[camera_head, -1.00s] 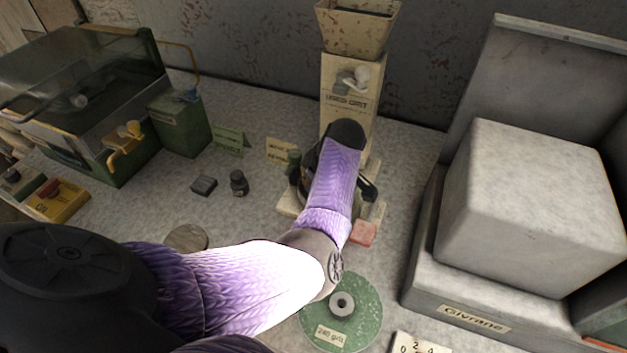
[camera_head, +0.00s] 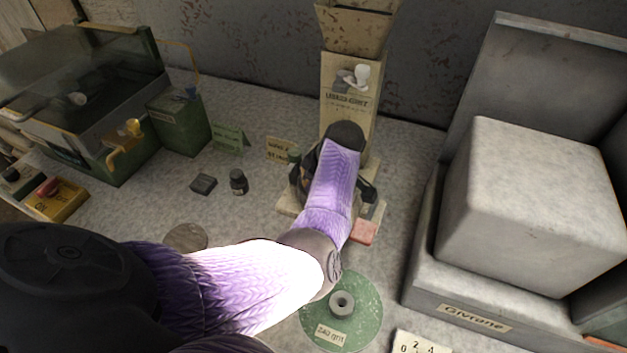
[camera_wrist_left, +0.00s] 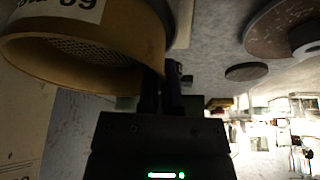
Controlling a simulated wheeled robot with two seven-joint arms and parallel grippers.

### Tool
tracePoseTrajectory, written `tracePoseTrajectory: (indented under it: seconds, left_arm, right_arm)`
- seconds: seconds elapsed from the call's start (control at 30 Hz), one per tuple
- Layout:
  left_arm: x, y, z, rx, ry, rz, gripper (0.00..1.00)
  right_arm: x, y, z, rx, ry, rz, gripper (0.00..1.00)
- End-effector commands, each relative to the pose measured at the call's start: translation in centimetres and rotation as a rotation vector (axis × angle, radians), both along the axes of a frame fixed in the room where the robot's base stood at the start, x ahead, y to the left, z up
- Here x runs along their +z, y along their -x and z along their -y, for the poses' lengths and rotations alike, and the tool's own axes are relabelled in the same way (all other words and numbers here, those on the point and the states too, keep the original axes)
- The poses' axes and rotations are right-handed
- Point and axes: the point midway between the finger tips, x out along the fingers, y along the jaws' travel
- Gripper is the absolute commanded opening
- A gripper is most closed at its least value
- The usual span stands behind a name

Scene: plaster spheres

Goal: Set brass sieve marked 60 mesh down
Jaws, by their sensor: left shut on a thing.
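The brass sieve (camera_wrist_left: 85,60) fills the upper left of the left wrist view. It is a round yellow ring with mesh inside and a white label that reads upside down, with only part of it showing. My left gripper (camera_wrist_left: 172,90) is shut on the sieve's wall. In the head view my purple-sleeved left arm reaches to the foot of the cream grit dispenser (camera_head: 347,95). My forearm and wrist hide the sieve and fingertips there. A cream base (camera_head: 288,207) shows partly below my wrist. I cannot tell whether the sieve touches it. My right gripper is out of view.
A pink block (camera_head: 363,232) lies right of my wrist. A green disc (camera_head: 365,310) lies nearer. A small dark bottle (camera_head: 238,182) and a dark block (camera_head: 203,184) stand left. A grey machine with a large plaster block (camera_head: 530,205) bounds the right.

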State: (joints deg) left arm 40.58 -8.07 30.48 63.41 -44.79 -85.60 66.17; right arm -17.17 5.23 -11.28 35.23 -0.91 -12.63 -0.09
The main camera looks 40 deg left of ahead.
Motion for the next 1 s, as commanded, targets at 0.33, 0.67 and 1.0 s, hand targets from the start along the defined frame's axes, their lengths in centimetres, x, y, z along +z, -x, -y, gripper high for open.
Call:
tracePoseTrajectory:
  seconds: [0.33, 0.67, 1.0]
  left_arm:
    - [-0.8, 0.0, 0.0, 0.001, 0.000, 0.000, 0.00]
    - [-1.4, 0.0, 0.0, 0.001, 0.000, 0.000, 0.00]
    - [-1.8, 0.0, 0.0, 0.001, 0.000, 0.000, 0.29]
  right_arm:
    - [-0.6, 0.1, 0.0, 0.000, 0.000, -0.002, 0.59]
    - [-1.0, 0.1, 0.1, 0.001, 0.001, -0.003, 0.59]
    - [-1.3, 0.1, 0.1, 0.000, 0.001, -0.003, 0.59]
